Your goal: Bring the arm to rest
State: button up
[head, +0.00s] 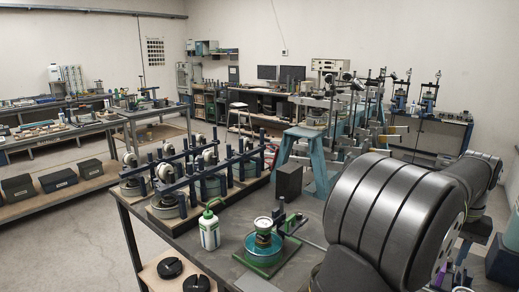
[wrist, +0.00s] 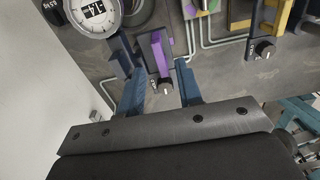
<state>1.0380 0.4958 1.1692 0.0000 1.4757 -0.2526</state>
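My gripper (wrist: 150,65) shows in the wrist view as two blue fingers standing well apart, open. A purple lever (wrist: 158,52) on a grey panel (wrist: 215,78) shows in the gap between the fingers. I see no finger closed on it; how far it lies beyond the fingertips I cannot tell. In the head view my large grey arm fills the right side, and my fingers cannot be made out there.
In the wrist view, a round gauge (wrist: 95,12) is at the top left, and a yellow part (wrist: 268,14) and a black knob (wrist: 264,49) are at the right. In the head view, a bench holds a white bottle (head: 209,229), a green-based gauge device (head: 263,246) and a dark block (head: 289,181).

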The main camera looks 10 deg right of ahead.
notch_tip(320, 180, up, 15)
notch_tip(320, 180, down, 21)
jog(key=shift+f, duration=0.2)
dwell(0.6)
jog(key=shift+o, duration=0.2)
jog(key=o, duration=1)
jog(key=shift+h, duration=0.4)
jog(key=d+r, duration=0.1)
jog(key=r, duration=0.1)
jog(key=s+d+r, duration=0.1)
jog(key=r, duration=0.5)
jog(key=shift+s+d+r, duration=0.1)
jog(key=shift+s+d, duration=0.2)
jog(key=shift+d, duration=0.1)
jog(key=shift+c, duration=1.4)
jog(key=o, duration=0.7)
jog(key=r, duration=0.4)
jog(key=shift+s+d, duration=0.35)
jog(key=s+a+r, duration=0.2)
jog(key=s+r, duration=0.1)
jog(key=r, duration=1)
jog(key=shift+y, duration=0.4)
jog(key=f, duration=0.9)
jog(key=shift+d+f, duration=0.2)
